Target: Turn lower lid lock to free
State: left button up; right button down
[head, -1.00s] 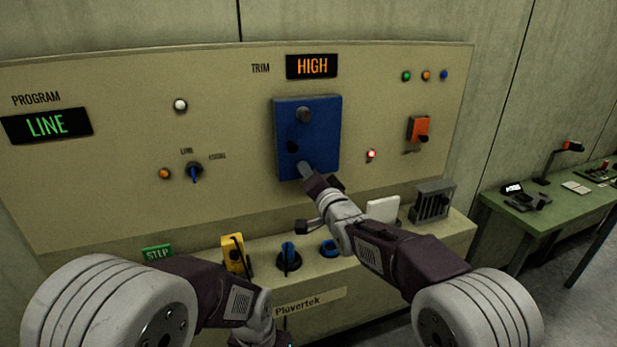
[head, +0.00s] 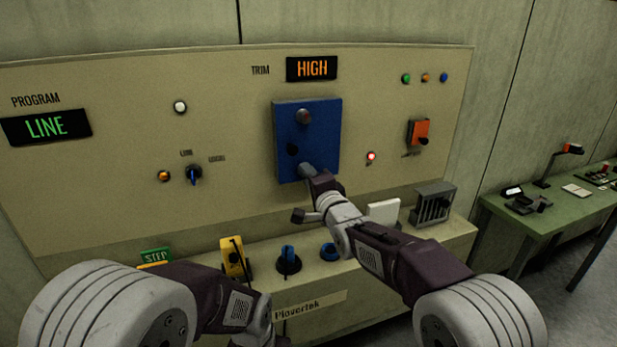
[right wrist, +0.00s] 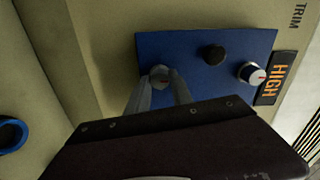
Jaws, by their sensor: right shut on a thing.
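The blue lid (head: 320,130) is closed on the beige panel. Its upper lock is a round grey knob (head: 303,116), also in the right wrist view (right wrist: 251,72), where it shows a short red mark. A black handle knob (head: 292,148) sits between the locks, also in the right wrist view (right wrist: 213,54). The lower lid lock (right wrist: 160,74) is a grey knob with a small red mark, partly covered by the fingers. My right gripper (head: 306,169) is shut on it, one finger on each side in the right wrist view (right wrist: 161,88). My left gripper is out of the picture.
An orange switch box (head: 418,132) and a lit red lamp (head: 371,156) are right of the lid. The ledge below carries a yellow switch (head: 233,258), blue controls (head: 288,258) and a grey slotted box (head: 433,204). A green table (head: 550,215) stands at right.

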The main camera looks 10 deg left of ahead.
jog(key=c, duration=1.1)
grip_release()
jog(key=b+v, duration=0.2)
jog(key=v, duration=0.7)
jog(key=shift+d, duration=0.1)
